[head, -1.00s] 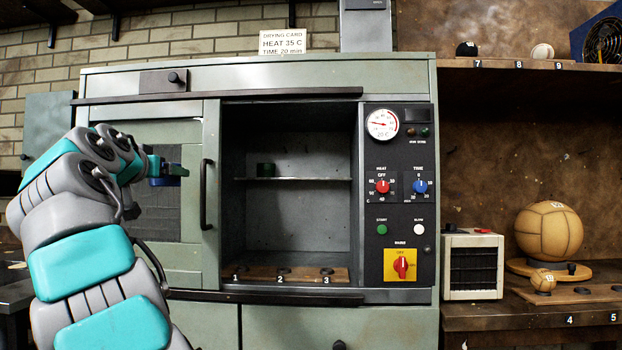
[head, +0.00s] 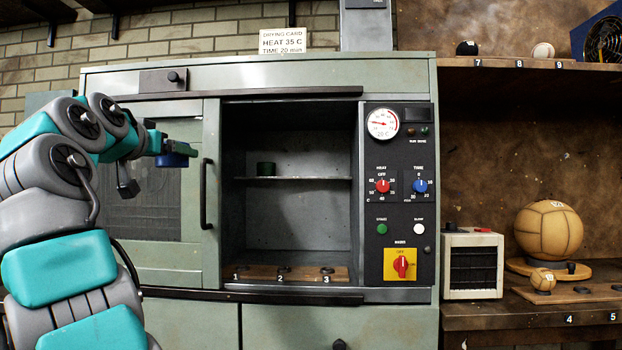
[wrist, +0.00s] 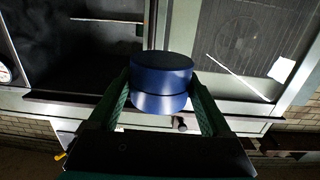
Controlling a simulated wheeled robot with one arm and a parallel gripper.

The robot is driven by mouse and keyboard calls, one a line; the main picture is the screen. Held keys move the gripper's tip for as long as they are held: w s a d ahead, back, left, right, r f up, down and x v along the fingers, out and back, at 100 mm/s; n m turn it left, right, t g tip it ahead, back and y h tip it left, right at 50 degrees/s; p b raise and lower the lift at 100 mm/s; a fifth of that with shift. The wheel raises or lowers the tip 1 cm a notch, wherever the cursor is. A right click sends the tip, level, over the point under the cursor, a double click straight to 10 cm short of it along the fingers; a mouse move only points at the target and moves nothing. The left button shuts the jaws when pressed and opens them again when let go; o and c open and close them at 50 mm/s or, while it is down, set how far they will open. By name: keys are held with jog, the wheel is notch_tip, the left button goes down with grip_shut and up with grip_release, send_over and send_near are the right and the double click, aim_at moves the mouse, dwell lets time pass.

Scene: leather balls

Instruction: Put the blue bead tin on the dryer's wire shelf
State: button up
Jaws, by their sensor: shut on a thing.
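The blue bead tin (wrist: 161,80) is a round, dark blue tin between the two green fingers of my gripper (wrist: 165,100) in the wrist view. In the head view my gripper (head: 166,148) is shut on the tin (head: 172,160), in front of the dryer's left door panel and left of the opening. The wire shelf (head: 292,178) runs across the middle of the open dryer chamber. The rest of the shelf looks bare.
The dryer (head: 160,84) has a vertical door handle (head: 206,194) between my gripper and the opening. A wooden board (head: 300,274) with numbered spots lies on the chamber floor. The control panel (head: 400,200) borders the opening on the right.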

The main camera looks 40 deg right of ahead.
jog(key=shift+s+a+r, duration=0.1)
jog(key=shift+s+r, duration=0.05)
jog(key=shift+s, duration=0.2)
jog(key=shift+s+r, duration=0.35)
jog(key=shift+s, duration=0.4)
jog(key=shift+s, duration=0.1)
jog(key=shift+s+r, duration=0.1)
jog(key=shift+s, duration=0.05)
jog(key=shift+s, duration=0.1)
jog(key=shift+s+r+m+g, duration=0.2)
jog(key=shift+s+m+g, duration=0.1)
jog(key=shift+g, duration=0.1)
